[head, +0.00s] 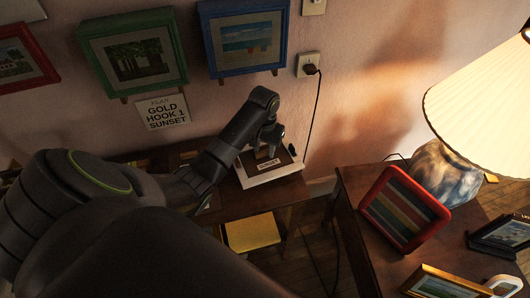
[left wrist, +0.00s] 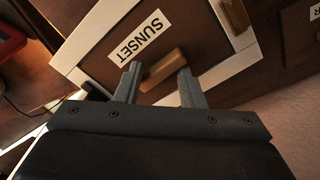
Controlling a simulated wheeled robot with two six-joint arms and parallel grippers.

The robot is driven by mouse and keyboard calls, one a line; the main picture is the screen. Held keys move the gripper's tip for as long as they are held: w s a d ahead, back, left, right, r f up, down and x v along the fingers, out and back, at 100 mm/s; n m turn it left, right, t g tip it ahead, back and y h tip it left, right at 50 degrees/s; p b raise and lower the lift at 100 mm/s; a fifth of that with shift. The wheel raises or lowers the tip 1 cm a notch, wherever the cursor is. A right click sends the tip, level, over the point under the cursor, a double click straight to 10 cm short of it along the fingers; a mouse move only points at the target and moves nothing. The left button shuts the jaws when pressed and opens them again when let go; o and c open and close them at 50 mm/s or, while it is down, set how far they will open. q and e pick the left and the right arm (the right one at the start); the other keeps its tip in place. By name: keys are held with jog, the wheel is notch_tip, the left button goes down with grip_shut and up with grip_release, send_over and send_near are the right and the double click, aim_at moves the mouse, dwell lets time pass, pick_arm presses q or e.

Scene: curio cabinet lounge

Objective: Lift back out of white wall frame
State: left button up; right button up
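The white wall frame (head: 275,177) lies face down on a low wooden table. Its brown back (head: 286,158) sits inside the white border and bears a label reading SUNSET. In the left wrist view the back (left wrist: 103,68) has a small wooden grip (left wrist: 163,70), and a wooden piece (left wrist: 234,16) sits at the frame's edge. My left gripper (head: 268,146) is over the back. In the left wrist view its fingers (left wrist: 159,80) are apart, on either side of the wooden grip; I cannot tell whether they touch it. My right gripper is not in view.
A green frame (head: 180,50) and a blue frame (head: 205,40) hang on the wall. A plugged-in cord (head: 317,110) hangs right of the low table. A side table (head: 360,187) at right holds a lamp (head: 445,175), a red frame (head: 378,190) and other frames.

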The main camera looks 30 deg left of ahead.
aim_at(264, 151)
pick_arm(q)
jog(key=c, duration=0.5)
grip_shut()
jog(key=shift+r+p, duration=0.75)
jog(key=shift+p, duration=0.45)
jog(key=shift+r, duration=0.1)
jog(key=shift+r+p, duration=1.65)
jog(key=shift+p, duration=0.9)
